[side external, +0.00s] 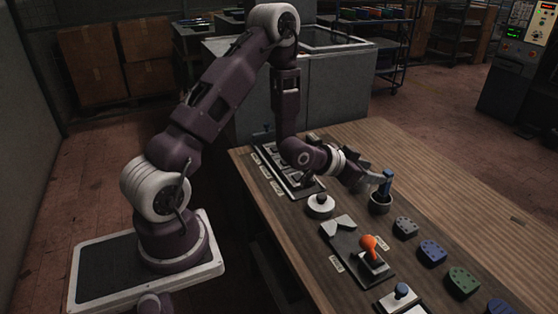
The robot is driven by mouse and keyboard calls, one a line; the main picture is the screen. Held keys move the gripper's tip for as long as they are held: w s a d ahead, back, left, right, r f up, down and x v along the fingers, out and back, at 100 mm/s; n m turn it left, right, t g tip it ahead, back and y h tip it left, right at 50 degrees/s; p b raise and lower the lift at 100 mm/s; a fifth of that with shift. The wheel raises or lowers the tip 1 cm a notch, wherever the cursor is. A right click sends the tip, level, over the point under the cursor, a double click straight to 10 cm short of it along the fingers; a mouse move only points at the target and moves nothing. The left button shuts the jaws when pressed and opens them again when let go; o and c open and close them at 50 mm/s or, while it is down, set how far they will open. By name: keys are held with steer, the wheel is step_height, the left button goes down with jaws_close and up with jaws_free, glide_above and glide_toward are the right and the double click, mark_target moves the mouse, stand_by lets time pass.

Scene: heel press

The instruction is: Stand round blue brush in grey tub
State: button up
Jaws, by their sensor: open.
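The round blue brush (386,182) stands roughly upright with its lower end inside the small grey tub (380,207). The tub is on the wooden table near the middle of the side view. My gripper (381,184) is right beside the brush's upper part, on its left. The jaws are open. The far finger and any contact with the brush are too small to make out.
A white round-based item (320,204) stands left of the tub. A dark board (352,250) and an orange-handled tool (370,246) are in front. Heel-shaped pieces, green (405,227) and blue (432,252), lie to the right. The table's far right is clear.

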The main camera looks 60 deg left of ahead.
steer(key=s+d+r+g+y, duration=0.1)
steer(key=s+d+r+g, duration=0.1)
steer(key=s+r, duration=0.55)
steer(key=s+d+r+g, duration=0.25)
steer(key=s+r, duration=0.35)
steer(key=r, duration=0.3)
steer(key=s+d+r+g, duration=0.1)
steer(key=s+d, duration=0.1)
steer(key=s, duration=0.8)
steer(key=s+d+r+g, duration=0.1)
steer(key=s+d, duration=0.1)
steer(key=s, duration=0.8)
steer(key=shift+d+r+n+h, duration=0.15)
steer(key=shift+d+n+h, duration=0.05)
steer(key=shift+n+h, duration=0.2)
